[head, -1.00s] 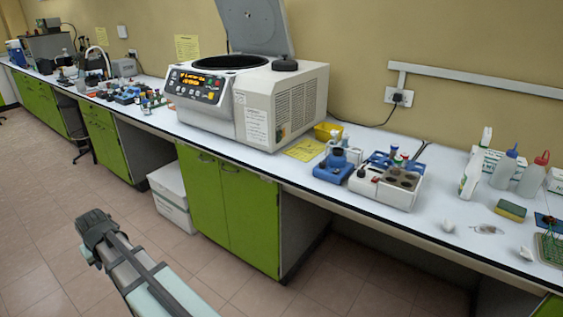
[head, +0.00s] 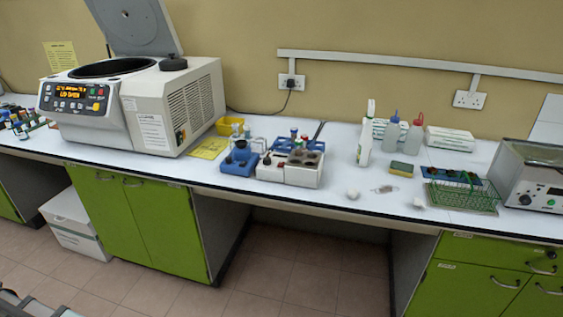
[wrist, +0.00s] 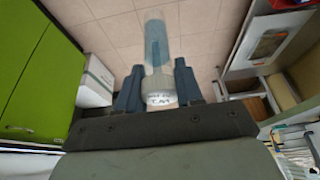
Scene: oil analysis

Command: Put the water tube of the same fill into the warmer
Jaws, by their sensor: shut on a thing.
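My gripper (wrist: 157,88) is shut on a clear tube (wrist: 156,42) with a pale blue liquid and a whitish, lettered cap. In the wrist view the tube's far end points away over the tiled floor. In the head view only a bit of my arm shows at the lower left corner, and the held tube is out of view. A white block with dark round wells (head: 304,175) stands mid-bench. A steel-sided box with a dial and display (head: 530,182) stands at the right edge. I cannot tell which is the warmer.
A centrifuge (head: 135,105) with its lid raised stands left. Beside the white block are a blue stand (head: 240,167) and a blue tube rack (head: 285,143). A spray bottle (head: 365,140), wash bottles, a sponge (head: 402,169) and a green wire rack (head: 462,197) stand to the right.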

